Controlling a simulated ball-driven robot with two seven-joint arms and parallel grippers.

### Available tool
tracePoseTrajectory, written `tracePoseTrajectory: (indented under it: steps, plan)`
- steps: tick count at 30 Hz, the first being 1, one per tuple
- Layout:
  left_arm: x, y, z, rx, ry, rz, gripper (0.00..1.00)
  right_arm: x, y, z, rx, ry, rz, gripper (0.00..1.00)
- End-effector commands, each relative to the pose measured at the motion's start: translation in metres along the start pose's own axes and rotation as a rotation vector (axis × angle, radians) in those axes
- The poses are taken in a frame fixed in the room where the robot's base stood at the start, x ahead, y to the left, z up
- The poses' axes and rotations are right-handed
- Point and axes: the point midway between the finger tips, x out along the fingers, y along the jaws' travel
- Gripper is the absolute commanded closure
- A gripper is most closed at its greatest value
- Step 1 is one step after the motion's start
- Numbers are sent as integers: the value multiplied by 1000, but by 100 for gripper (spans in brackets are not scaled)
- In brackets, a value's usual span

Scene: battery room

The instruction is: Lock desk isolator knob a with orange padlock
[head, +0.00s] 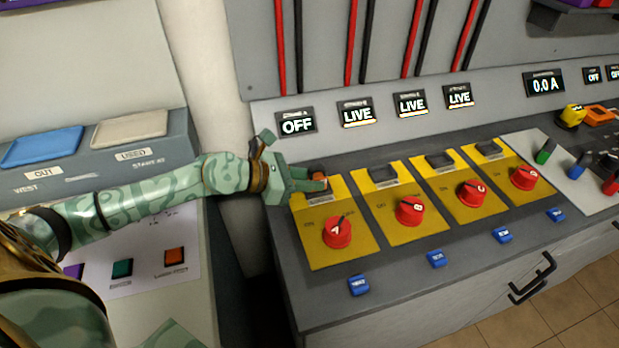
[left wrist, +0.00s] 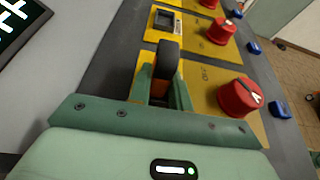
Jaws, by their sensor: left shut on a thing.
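My left gripper (head: 312,183) is shut on the orange padlock (head: 320,176) at the top of the leftmost yellow plate (head: 355,248), above red knob A (head: 337,232). In the left wrist view, the padlock's orange body (left wrist: 158,89) is between the green fingers (left wrist: 162,92), with a thick dark loop above it; whether the loop passes through anything is hidden. Knob A (left wrist: 238,98) stands to the right there. The display above (head: 296,122) reads OFF. The hasp at this plate is covered by the gripper. My right gripper is not in view.
Yellow plates with red knobs, such as B (head: 410,210), continue to the right under LIVE displays (head: 357,114). Blue tags (head: 358,285) line the desk front. A blue tray (head: 42,147) and a beige tray (head: 130,128) are at left. A yellow padlock (head: 571,116) is far right.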

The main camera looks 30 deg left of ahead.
Motion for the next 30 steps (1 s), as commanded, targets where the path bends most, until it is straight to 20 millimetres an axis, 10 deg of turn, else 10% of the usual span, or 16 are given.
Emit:
tracePoseTrajectory:
  steps: [6,8,30]
  plan:
    - [2,0,-5,0,0,0,100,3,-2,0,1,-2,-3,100]
    - [2,0,-4,0,-1,0,71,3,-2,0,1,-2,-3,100]
    - [-46,0,-6,-1,3,1,71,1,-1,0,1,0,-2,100]
